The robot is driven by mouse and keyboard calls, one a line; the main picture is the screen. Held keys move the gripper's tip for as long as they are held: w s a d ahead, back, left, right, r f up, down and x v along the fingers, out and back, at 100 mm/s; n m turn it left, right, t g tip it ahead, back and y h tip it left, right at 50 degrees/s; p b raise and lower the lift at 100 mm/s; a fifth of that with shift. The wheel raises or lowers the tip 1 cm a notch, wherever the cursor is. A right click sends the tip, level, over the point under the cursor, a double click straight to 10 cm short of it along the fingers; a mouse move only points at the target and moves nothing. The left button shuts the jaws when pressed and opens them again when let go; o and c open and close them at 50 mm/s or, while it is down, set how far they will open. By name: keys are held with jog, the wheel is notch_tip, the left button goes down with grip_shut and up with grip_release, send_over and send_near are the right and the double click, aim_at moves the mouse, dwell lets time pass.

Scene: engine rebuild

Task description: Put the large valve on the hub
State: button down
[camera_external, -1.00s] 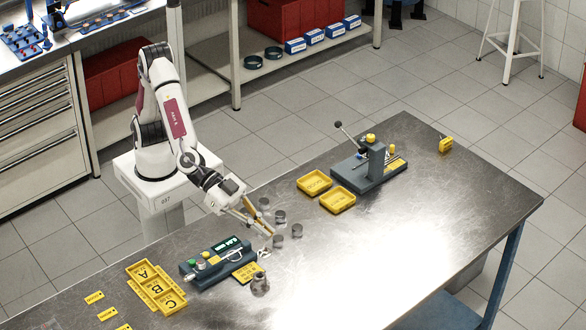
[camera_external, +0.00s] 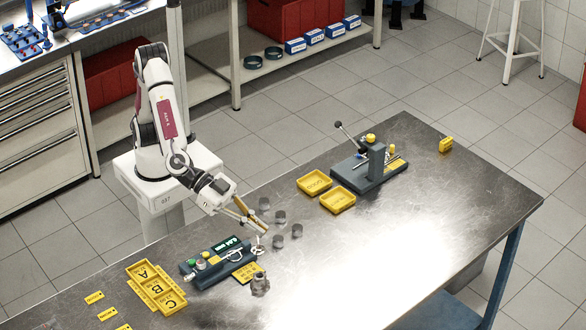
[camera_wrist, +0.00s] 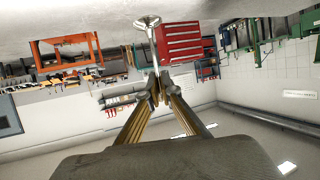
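My gripper (camera_external: 262,232) is low over the near-left part of the table, with its brass-coloured fingers pointing down and right. In the wrist view my gripper (camera_wrist: 158,88) is shut on a metal valve (camera_wrist: 150,45). The valve's round head is away from the fingers and its thin stem runs between the fingertips. In the external view the valve (camera_external: 257,245) is small and pale, above the table beside the measuring device. A grey metal part (camera_external: 260,285), which looks like the hub, stands on the table below and apart from the valve.
The measuring device (camera_external: 222,263) with a lit display stands left of my gripper. Several dark cylinders (camera_external: 280,217) stand close behind and right of it. Yellow trays marked A, B, C (camera_external: 156,287) lie left. A lever fixture (camera_external: 371,165) and two yellow trays (camera_external: 337,202) stand further back.

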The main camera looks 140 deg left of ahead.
aim_at(258, 246)
jog(key=shift+f, duration=3)
jog(key=shift+f, duration=1.85)
jog(key=shift+f, duration=0.15)
jog(key=c, duration=2.3)
grip_release()
jog(key=shift+s+d+r, duration=0.15)
jog(key=shift+s+r, duration=0.15)
jog(key=shift+v, duration=5.65)
